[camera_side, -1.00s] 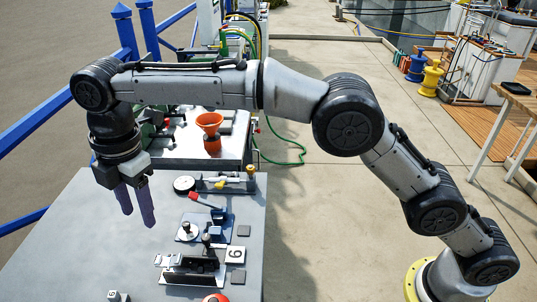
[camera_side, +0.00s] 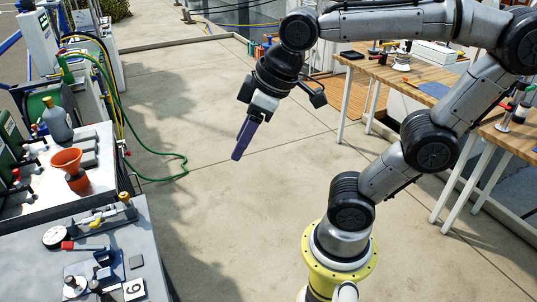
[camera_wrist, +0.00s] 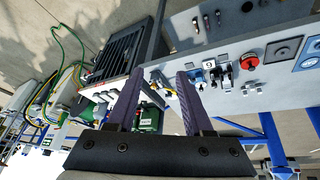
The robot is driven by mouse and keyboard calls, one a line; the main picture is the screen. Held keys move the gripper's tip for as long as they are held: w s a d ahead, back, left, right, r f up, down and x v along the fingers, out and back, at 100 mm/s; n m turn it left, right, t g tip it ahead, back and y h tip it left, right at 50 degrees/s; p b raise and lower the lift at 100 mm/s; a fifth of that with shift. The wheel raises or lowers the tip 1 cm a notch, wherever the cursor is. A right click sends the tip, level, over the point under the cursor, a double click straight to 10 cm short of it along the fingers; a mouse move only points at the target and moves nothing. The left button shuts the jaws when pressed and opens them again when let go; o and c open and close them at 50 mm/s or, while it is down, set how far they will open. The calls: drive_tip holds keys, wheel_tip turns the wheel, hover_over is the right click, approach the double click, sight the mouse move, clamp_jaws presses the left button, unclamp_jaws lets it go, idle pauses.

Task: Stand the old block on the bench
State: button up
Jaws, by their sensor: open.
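My gripper (camera_side: 238,156) hangs over bare concrete, to the right of the grey worktable (camera_side: 155,232), touching nothing. In the wrist view its two dark purple fingers (camera_wrist: 160,75) are apart with nothing held between them. I cannot tell which item is the old block. A white block marked 6 (camera_side: 133,290) lies on the grey table at the lower edge, and it also shows upside down in the wrist view (camera_wrist: 208,65). A wooden bench (camera_side: 372,68) stands at the right, partly hidden behind my arm, with several small items on it.
A gauge tool (camera_side: 56,237) and small blue and dark fixtures (camera_side: 105,270) crowd the grey table. An orange funnel (camera_side: 67,160) and a grey bottle (camera_side: 57,125) stand behind it. A green hose (camera_side: 160,178) lies on the floor. Open floor separates table and wooden bench.

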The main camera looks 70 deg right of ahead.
drive_tip(key=shift+o, duration=0.5)
drive_tip(key=s+d+f+m, duration=0.2)
drive_tip(key=s+f, duration=0.2)
drive_tip(key=s, duration=0.1)
drive_tip(key=shift+m+t, duration=0.3)
drive_tip(key=shift+m, duration=0.1)
